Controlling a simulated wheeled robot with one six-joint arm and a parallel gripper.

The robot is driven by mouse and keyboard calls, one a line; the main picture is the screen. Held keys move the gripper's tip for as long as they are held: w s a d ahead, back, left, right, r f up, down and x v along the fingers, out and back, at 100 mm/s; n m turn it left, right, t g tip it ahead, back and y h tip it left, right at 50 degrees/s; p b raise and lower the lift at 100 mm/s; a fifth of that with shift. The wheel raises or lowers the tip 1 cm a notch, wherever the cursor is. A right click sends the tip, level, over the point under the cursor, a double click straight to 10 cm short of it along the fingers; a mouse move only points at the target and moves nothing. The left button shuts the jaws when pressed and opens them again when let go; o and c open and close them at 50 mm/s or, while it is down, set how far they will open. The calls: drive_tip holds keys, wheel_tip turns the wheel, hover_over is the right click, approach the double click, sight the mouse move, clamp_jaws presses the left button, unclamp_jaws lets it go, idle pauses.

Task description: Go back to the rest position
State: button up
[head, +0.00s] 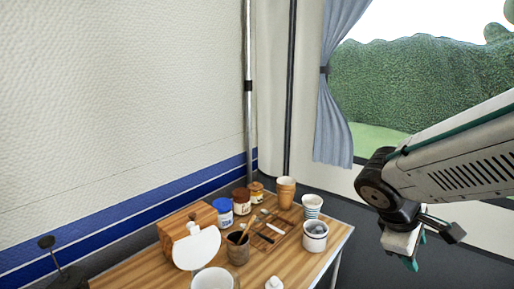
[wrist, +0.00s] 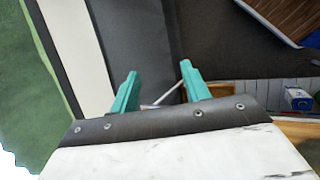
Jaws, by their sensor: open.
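My gripper (head: 412,264) hangs at the right in the head view, beyond the table's right edge and touching nothing there. In the wrist view, its two teal fingers (wrist: 157,92) stand apart with nothing held between them. A thin pale bar shows in the gap behind the fingers, apparently in the background. My arm reaches in from the right edge of the head view and bends down at the wrist.
A blue curtain (head: 337,90) hangs by the window. Dark floor lies clear right of the table.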

drive_tip(key=s+a+r+m+y, duration=0.2)
drive_tip(key=s+m+y, duration=0.1)
drive_tip(key=s, duration=0.4)
drive_tip(key=s+a+r+m+y, duration=0.3)
drive_tip(key=s+m, duration=0.2)
drive_tip(key=s, duration=0.2)
drive_tip(key=shift+m, duration=0.4)
